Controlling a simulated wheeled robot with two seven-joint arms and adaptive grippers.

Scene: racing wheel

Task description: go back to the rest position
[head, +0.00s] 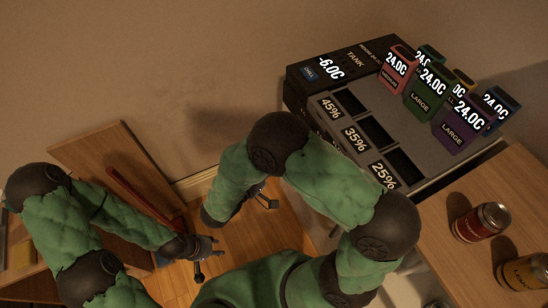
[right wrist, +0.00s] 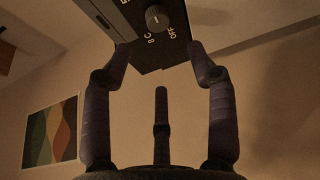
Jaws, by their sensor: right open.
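My left gripper (head: 205,260) hangs low at the left of the head view, over the wooden floor. Its fingers look spread, with nothing seen between them. My right gripper (head: 268,202) is partly hidden behind my own arm, left of the dark tank unit. In the right wrist view, my right gripper (right wrist: 160,60) has its fingers wide apart and empty.
The tank unit (head: 318,70) has open slots, and several coloured blocks such as the green block (head: 428,95) stand on it. Cans, including a red can (head: 480,222), stand on the wooden table (head: 440,215) at right. A wooden panel (head: 105,160) stands at left.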

